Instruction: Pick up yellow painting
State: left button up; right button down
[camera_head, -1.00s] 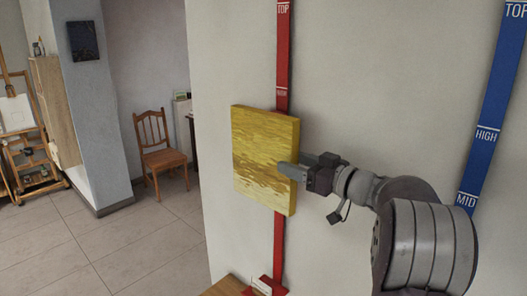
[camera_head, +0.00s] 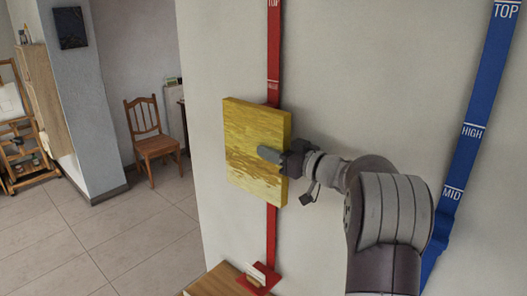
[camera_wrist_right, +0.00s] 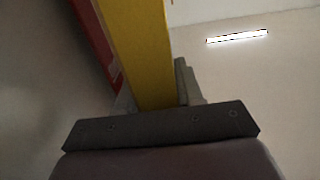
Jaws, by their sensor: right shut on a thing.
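The yellow painting (camera_head: 252,135) is a thick square canvas with mottled yellow and pale strokes. In the head view it is upright in front of the red strip (camera_head: 271,230) on the wall. My right gripper (camera_head: 272,157) is shut on its right edge, with one finger across the front face. In the right wrist view the painting's yellow edge (camera_wrist_right: 140,50) runs down between the fingers, with the red strip beside it on the left. Whether the painting touches the wall cannot be told. My left gripper is not in view.
A blue strip (camera_head: 470,130) with height labels is on the wall at right. A wooden surface (camera_head: 222,281) is below the painting. A wooden chair (camera_head: 152,138) and an easel (camera_head: 20,130) stand at left. The tiled floor (camera_head: 110,235) is open between.

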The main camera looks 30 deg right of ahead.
aim_at(272, 119)
jog(key=r+b, duration=0.1)
jog(key=r, duration=0.2)
jog(key=r+b, duration=0.1)
jog(key=r, duration=0.3)
jog(key=shift+s+a+r, duration=0.1)
jog(key=shift+a+r, duration=0.05)
jog(key=shift+a, duration=0.05)
jog(key=s+a+b, duration=0.3)
jog(key=a, duration=0.6)
jog(key=s+a+b, duration=0.3)
jog(key=s+a, duration=0.1)
jog(key=a, duration=0.5)
jog(key=shift+s, duration=0.2)
jog(key=shift+f, duration=0.2)
